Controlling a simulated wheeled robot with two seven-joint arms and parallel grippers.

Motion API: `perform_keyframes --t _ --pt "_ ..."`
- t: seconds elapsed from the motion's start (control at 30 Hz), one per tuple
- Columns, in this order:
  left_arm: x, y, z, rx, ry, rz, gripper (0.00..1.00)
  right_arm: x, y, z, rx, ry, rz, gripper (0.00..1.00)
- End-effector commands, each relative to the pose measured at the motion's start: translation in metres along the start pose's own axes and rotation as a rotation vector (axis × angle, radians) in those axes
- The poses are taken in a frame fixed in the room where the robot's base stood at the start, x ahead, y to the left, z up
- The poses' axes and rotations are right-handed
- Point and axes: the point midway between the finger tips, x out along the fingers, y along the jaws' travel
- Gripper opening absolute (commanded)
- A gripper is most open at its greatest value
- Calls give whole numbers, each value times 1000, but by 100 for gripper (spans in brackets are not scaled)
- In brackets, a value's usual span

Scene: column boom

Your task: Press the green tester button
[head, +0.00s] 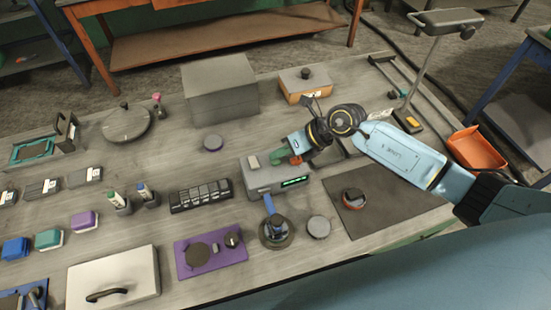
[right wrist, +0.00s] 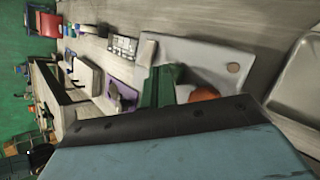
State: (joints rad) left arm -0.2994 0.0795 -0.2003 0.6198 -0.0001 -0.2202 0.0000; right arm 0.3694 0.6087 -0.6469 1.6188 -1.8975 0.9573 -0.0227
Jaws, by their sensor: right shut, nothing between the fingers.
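The tester (head: 262,183) is a grey box with a lit green display, standing on the bench at the middle of the head view. Its top carries a pale block (head: 253,163), the green button (head: 278,157) and a red knob (head: 296,160). My right gripper (head: 288,152) is shut and empty, pointing down over the tester top, right at the green button and partly covering it. I cannot tell whether the tips touch it. In the right wrist view the tester's pale top (right wrist: 190,55) shows with a dark green shape and the red knob (right wrist: 205,94) close to my gripper. My left gripper is not in view.
A blue-handled stamp-like tool (head: 275,229) and a grey disc (head: 319,227) stand in front of the tester.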

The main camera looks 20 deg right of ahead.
Motion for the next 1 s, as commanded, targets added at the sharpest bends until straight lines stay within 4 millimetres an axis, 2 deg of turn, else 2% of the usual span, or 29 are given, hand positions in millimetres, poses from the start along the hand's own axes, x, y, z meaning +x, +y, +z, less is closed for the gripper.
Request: perform_keyframes --t 1.0 --pt "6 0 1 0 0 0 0 6 -5 -5 0 0 -1 0"
